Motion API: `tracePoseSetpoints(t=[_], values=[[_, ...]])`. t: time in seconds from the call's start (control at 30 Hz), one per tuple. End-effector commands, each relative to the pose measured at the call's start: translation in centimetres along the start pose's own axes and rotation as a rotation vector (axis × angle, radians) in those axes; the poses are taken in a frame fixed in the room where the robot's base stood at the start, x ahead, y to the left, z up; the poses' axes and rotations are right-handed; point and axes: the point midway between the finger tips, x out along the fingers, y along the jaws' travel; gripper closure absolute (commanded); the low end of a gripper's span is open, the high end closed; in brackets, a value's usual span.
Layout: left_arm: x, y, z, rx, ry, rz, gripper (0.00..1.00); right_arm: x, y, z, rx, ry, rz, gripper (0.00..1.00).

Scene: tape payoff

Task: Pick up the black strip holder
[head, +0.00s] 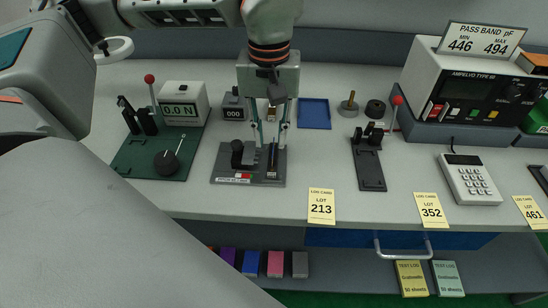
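My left gripper (270,144) points down over a grey base plate (226,177). Its two fingers are apart, with their tips low over the right part of the plate. A narrow dark upright piece (272,160) stands on the plate between and just below the fingertips; I take it for the black strip holder, though its label is not readable. I cannot tell whether the fingers touch it. A black knob-like post (238,152) stands on the same plate, left of the fingers. My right gripper is not in view.
Left is a green base (140,160) with a red-knobbed lever and a force display (184,111). A counter (233,113) and blue tray (314,114) lie behind. Right are a black lever fixture (370,172), a calculator (470,182) and a meter (464,92). Lot cards line the front edge.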

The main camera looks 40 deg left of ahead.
Motion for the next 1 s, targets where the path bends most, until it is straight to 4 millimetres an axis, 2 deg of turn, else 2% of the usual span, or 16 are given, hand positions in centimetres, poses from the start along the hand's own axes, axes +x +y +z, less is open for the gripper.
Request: tracePoseSetpoints(t=[0.2, 0.3, 0.5, 0.53, 0.6, 1.0], values=[[3.4, 0.4, -0.4, -0.001, -0.005, -0.003, 0.78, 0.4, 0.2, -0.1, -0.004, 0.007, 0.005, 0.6], [4.1, 0.5, -0.4, 0.0, -0.003, -0.002, 0.78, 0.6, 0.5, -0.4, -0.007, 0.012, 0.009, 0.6], [4.1, 0.5, -0.5, 0.0, -0.001, 0.0, 0.78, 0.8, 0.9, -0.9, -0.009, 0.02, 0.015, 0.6], [4.1, 0.5, -0.5, 0.0, -0.001, 0.0, 0.83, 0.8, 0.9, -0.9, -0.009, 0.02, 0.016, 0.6], [4.1, 0.5, -0.5, -0.001, -0.001, 0.0, 1.0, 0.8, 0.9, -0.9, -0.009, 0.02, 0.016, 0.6], [4.0, 0.5, -0.5, -0.001, -0.001, 0.0, 1.0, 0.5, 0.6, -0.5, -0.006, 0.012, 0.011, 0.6]])
